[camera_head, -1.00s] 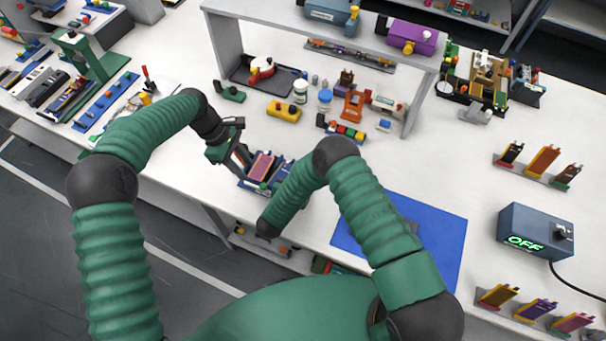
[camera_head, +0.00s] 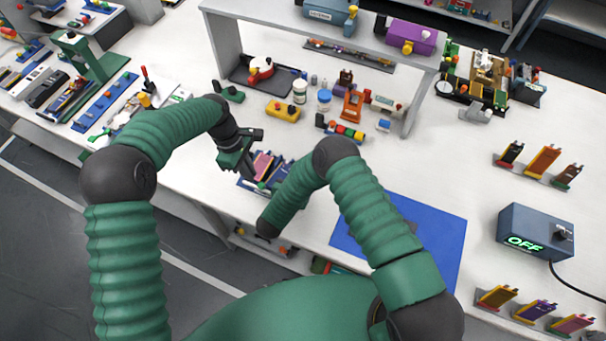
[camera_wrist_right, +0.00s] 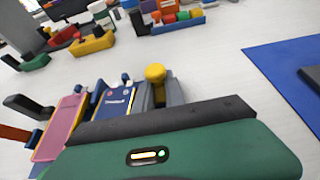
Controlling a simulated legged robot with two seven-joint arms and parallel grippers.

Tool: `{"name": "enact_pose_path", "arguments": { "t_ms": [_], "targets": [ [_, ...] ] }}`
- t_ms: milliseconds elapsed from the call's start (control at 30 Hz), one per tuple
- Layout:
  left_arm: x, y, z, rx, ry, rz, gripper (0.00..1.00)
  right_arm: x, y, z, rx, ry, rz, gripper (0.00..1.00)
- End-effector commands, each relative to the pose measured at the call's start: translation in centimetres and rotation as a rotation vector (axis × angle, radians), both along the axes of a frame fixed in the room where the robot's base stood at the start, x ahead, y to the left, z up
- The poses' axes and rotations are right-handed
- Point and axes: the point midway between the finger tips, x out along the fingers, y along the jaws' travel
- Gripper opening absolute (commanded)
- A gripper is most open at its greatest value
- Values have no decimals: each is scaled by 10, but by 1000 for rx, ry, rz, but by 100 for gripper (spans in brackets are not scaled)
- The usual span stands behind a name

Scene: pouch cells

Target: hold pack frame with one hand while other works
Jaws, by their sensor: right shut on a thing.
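The pack frame (camera_head: 245,183) is a small blue tray near the front edge of the white bench. A pink pouch cell (camera_wrist_right: 62,128) and a dark blue pouch cell (camera_wrist_right: 112,103) stand in it side by side, with a yellow knob (camera_wrist_right: 155,73) beside them. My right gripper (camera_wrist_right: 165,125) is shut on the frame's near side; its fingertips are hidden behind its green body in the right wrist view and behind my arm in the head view. My left gripper (camera_head: 244,150) is just above the frame's left end; its jaw gap is unclear.
A blue mat (camera_head: 440,235) lies to the right. A grey box reading OFF (camera_head: 535,232) stands farther right, between racks of coloured cells (camera_head: 540,160). A grey shelf (camera_head: 222,50) and small parts (camera_head: 284,111) are behind. White bench is clear between the mat and the shelf.

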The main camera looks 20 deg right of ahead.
Motion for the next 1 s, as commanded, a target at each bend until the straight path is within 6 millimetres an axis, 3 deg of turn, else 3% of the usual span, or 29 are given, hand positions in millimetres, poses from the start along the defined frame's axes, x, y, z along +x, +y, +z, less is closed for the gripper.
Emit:
{"name": "enact_pose_path", "arguments": {
  "t_ms": [100,300,733,1000],
  "targets": [
    [-17,-4,2,102,-85,-59,0,0,-1,0,-1,-1,-1,0],
    [-22,1,-1,155,-146,-78,0,1,-1,0,-1,-1,-1,0],
    [-23,1,-68,155,-142,-78,0,0,0,0,-1,-1,-1,0],
    [-22,1,-86,153,-144,-77,0,0,-1,0,-1,-1,-1,0]
  ]
}}
